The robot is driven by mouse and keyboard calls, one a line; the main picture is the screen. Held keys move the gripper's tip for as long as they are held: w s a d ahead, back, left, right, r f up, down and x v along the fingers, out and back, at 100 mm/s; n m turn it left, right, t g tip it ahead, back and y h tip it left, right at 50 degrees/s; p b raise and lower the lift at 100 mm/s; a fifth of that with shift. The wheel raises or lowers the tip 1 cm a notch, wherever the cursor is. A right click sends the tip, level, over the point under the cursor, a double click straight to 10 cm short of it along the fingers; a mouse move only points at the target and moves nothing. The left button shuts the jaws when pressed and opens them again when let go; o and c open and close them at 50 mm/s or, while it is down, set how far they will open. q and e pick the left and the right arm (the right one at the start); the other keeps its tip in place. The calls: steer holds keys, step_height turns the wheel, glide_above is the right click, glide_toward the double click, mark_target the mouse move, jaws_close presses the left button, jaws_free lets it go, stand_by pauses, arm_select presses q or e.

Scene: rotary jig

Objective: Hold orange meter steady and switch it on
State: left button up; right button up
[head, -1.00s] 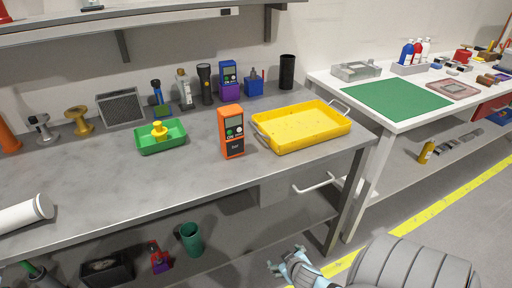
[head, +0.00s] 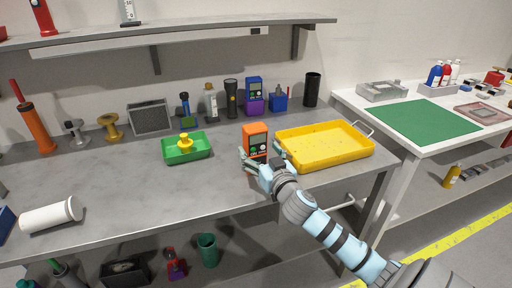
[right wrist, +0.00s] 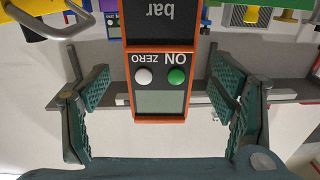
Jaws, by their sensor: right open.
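The orange meter (head: 256,131) stands upright on the grey workbench, left of the yellow tray. In the right wrist view the meter (right wrist: 158,120) appears upside down, with a grey screen, a green ON button (right wrist: 176,76) and a white ZERO button (right wrist: 144,76). My right gripper (head: 264,162) is open in front of the meter and hides its lower part in the head view. In the right wrist view its two green-padded fingers (right wrist: 160,92) are spread on either side of the meter, with gaps at both sides. My left gripper is not in view.
The yellow tray (head: 322,164) lies close to the right of the meter. A green tray (head: 203,153) with a yellow piece stands to the left. A blue and purple device (head: 254,105) and a flashlight (head: 231,100) stand behind.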

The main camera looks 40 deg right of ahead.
mark_target(258, 149)
steer(key=x, duration=0.4)
steer(key=c, duration=1.3)
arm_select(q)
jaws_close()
arm_select(e)
steer(key=shift+c, duration=0.4)
stand_by(1.4)
